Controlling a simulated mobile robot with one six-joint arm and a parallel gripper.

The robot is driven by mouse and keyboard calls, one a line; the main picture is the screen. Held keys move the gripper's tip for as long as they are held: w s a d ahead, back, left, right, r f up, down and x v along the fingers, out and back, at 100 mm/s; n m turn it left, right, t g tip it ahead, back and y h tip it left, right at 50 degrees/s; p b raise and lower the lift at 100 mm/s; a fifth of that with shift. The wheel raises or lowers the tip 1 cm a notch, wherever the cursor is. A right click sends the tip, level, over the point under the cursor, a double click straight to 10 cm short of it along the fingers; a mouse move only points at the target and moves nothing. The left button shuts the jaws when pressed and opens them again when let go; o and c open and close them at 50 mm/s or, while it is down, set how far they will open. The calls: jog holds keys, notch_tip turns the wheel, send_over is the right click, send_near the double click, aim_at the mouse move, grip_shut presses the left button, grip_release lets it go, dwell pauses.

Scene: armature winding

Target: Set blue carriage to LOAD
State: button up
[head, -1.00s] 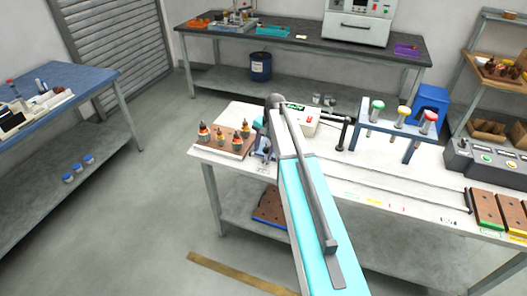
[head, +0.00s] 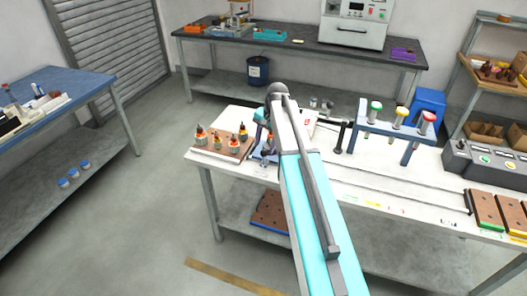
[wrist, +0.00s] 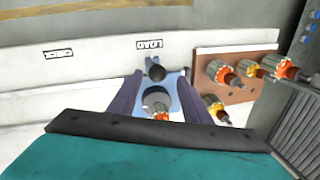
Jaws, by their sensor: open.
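The light blue carriage (wrist: 173,82) is in the wrist view between the two dark fingers of my gripper (wrist: 160,76). It has a black round knob (wrist: 156,72) and a grey cylinder with some orange beneath it. The gripper is open, with a finger on each side; I cannot tell if either touches. The LOAD label (wrist: 150,44), upside down, is just beyond the knob, roughly in line with it. The CHECK label (wrist: 57,53) is farther left. In the head view my arm hides the gripper and most of the carriage; a blue-grey part (head: 267,155) shows.
A brown board (wrist: 235,65) with several orange-and-copper armatures stands close to the right of the carriage in the wrist view; it also shows in the head view (head: 222,148). A blue stand (head: 395,123) with coloured-top posts is farther right on the white bench (head: 400,170).

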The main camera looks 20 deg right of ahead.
notch_tip(320, 180, up, 8)
jog(key=s+b, duration=0.1)
jog(key=b, duration=0.1)
jog(key=shift+d+r, duration=0.15)
jog(key=shift+d, duration=0.3)
jog(key=shift+s, duration=0.1)
jog(key=s+a+f+n+g+b, duration=0.15)
jog(key=s+a+f, duration=0.3)
jog(key=f, duration=0.65)
jog(key=s+a+f+g, duration=0.2)
jog(key=s+a+f, duration=0.3)
jog(key=f, duration=0.6)
jog(key=s+a+f+g, duration=0.25)
jog(key=s+f, duration=0.35)
jog(key=f, duration=0.5)
jog(key=s+a+f+n, duration=0.1)
jog(key=s+f+n, duration=0.2)
jog(key=s+f, duration=0.3)
jog(key=s+a+f+n+g+h, duration=0.1)
jog(key=s+f+n, duration=0.2)
jog(key=s, duration=1.2)
jog(key=s+a+f+n+b, duration=0.1)
jog(key=s+f+n, duration=0.2)
jog(key=s+f, duration=0.7)
jog(key=shift+s+a+g, duration=0.25)
jog(key=shift+s+g, duration=0.05)
jog(key=shift+s, duration=0.35)
